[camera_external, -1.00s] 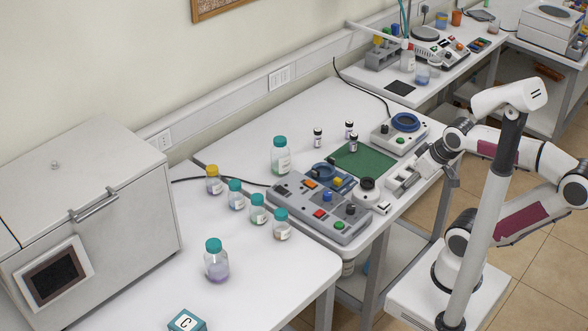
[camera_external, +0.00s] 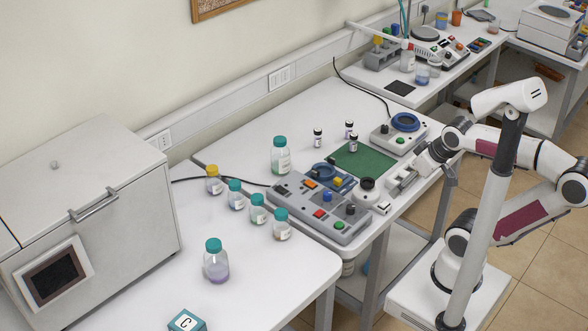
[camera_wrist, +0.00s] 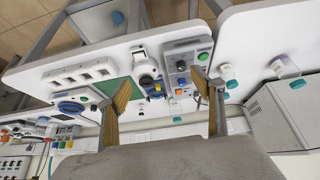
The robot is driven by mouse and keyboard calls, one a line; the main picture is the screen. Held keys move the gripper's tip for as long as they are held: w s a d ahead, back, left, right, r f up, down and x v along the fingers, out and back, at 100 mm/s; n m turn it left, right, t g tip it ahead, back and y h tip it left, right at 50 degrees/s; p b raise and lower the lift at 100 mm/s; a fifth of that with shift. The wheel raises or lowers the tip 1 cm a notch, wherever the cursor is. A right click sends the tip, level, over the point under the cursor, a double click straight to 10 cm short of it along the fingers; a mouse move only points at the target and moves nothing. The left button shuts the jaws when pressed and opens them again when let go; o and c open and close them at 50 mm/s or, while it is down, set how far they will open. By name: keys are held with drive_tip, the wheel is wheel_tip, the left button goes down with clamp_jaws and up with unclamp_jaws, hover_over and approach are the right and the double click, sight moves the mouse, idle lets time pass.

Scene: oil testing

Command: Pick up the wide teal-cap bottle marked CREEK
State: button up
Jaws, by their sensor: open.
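Several teal-cap bottles stand upright in the external view, and I cannot read CREEK on any label. A wide one with purple liquid (camera_external: 216,266) stands on the front-left table. A wide one with green contents (camera_external: 281,160) stands on the middle table. Smaller teal-cap bottles (camera_external: 236,198) stand in a row between them. My gripper (camera_external: 404,181) is at the right edge of the middle table, apart from the bottles. In the wrist view my gripper (camera_wrist: 160,88) is open and empty, fingers spread; the purple bottle (camera_wrist: 285,66) shows at the right.
A grey control box (camera_external: 318,208) with buttons stands between my gripper and the bottle row. A green mat (camera_external: 362,160), small dark-capped vials (camera_external: 318,138) and a blue-ringed device (camera_external: 404,122) lie farther back. A yellow-cap bottle (camera_external: 213,181) and a teal cube marked C (camera_external: 186,322) are at left.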

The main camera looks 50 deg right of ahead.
drive_tip(key=w+d+r+t+h, duration=0.1)
drive_tip(key=w+d, duration=0.2)
drive_tip(key=w, duration=0.4)
drive_tip(key=w+d+r+t+h, duration=0.1)
drive_tip(key=w+d, duration=0.1)
drive_tip(key=w, duration=0.6)
drive_tip(key=n+t+y, duration=0.2)
drive_tip(key=t+y, duration=0.1)
drive_tip(key=t, duration=0.1)
hover_over(288, 150)
drive_tip(key=s+d, duration=0.6)
drive_tip(key=s, duration=0.4)
wheel_tip(288, 150, down, 4)
drive_tip(key=w+a+f+y, duration=0.1)
drive_tip(key=w+f, duration=0.1)
drive_tip(key=w+a+f+n+y, duration=0.1)
drive_tip(key=w+f, duration=0.1)
drive_tip(key=w+a+f+n+y, duration=0.1)
drive_tip(key=a+f, duration=0.1)
drive_tip(key=f, duration=0.1)
drive_tip(key=shift+w+t, duration=0.3)
drive_tip(key=shift+w, duration=0.1)
drive_tip(key=shift+w+a+f+y, duration=0.15)
drive_tip(key=shift+a+f+y, duration=0.2)
drive_tip(key=shift+y, duration=0.25)
drive_tip(key=shift+f, duration=0.1)
drive_tip(key=shift+x, duration=1.25)
drive_tip(key=shift+w+f, duration=0.1)
drive_tip(key=shift+w, duration=0.1)
drive_tip(key=shift+x, duration=2.4)
